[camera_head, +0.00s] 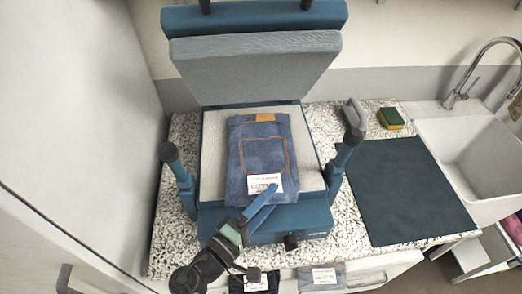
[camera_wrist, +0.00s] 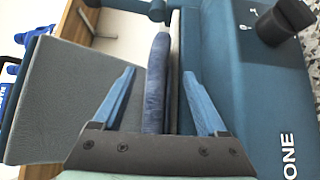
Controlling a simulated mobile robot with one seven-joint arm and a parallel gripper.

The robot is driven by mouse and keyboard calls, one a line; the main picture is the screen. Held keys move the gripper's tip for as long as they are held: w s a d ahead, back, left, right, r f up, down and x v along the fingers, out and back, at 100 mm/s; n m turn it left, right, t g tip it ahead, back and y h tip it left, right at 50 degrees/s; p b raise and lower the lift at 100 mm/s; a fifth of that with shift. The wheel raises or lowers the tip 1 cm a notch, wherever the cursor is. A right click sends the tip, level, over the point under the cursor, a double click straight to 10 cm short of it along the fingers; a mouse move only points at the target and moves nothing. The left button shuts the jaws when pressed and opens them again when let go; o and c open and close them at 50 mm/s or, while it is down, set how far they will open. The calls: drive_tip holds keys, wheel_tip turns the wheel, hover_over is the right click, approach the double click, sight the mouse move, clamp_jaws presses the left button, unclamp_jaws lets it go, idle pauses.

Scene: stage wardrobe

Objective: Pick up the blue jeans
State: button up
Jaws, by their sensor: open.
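The blue jeans (camera_head: 262,150) lie folded flat on the pale pad of an open blue press (camera_head: 212,165). They have orange stitching, a brown patch and a white tag at the near edge. My gripper (camera_head: 275,188) is at that near edge, its fingers overlapping the tag in the head view. In the wrist view, my gripper (camera_wrist: 159,74) is open, with one blue finger on each side of the folded jeans (camera_wrist: 156,85), seen edge-on. A gap shows between the fingers and the cloth, so contact cannot be seen.
The press's grey padded lid (camera_head: 255,65) stands raised behind the jeans. Upright handles (camera_head: 340,160) flank the pad. A dark mat (camera_head: 410,190), a sponge (camera_head: 391,118) and a white sink (camera_head: 470,150) are at the right. Tagged garments (camera_head: 322,277) show below the counter's front edge.

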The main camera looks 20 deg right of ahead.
drive_tip(key=shift+c, duration=0.2)
clamp_jaws()
idle(1.3)
